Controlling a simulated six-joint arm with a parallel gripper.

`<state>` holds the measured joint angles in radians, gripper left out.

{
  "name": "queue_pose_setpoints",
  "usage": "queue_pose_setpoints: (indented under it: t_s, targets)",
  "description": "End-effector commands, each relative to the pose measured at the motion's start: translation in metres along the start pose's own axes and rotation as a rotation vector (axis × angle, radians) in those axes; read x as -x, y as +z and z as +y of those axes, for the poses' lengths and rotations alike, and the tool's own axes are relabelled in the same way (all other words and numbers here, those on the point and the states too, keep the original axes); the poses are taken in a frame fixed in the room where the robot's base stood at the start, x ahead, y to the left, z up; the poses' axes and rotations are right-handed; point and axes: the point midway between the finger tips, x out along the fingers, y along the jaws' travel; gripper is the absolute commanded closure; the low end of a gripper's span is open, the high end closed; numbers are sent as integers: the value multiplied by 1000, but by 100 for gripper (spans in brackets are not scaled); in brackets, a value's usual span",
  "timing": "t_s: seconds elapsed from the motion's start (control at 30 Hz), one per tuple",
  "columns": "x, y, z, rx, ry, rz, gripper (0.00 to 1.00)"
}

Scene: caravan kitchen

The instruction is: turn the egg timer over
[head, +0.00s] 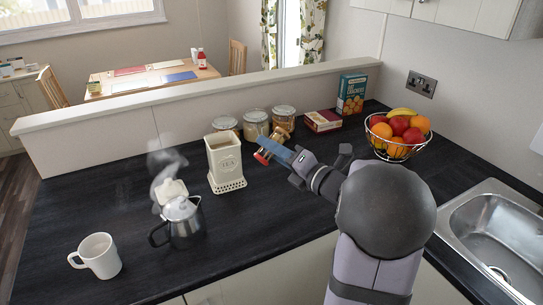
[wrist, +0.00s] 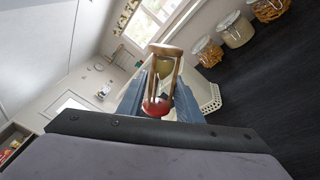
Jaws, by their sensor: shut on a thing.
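The egg timer (head: 262,156) is a small sandglass with one red end and one wooden end.
A steaming metal pot (head: 183,220) and a white mug (head: 97,256) stand at the left. Glass jars (head: 255,125), a red box (head: 323,121) and a cracker box (head: 351,94) line the back. A fruit basket (head: 398,133) and the sink (head: 495,240) are at the right.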

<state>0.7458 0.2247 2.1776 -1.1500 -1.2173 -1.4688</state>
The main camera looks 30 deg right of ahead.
Motion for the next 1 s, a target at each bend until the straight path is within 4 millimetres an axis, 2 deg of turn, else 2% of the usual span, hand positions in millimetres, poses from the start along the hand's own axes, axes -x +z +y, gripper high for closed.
queue_pose_setpoints:
  t_s: [1.0]
  targets:
    - [0, 1, -2, 353, 65, 62, 92]
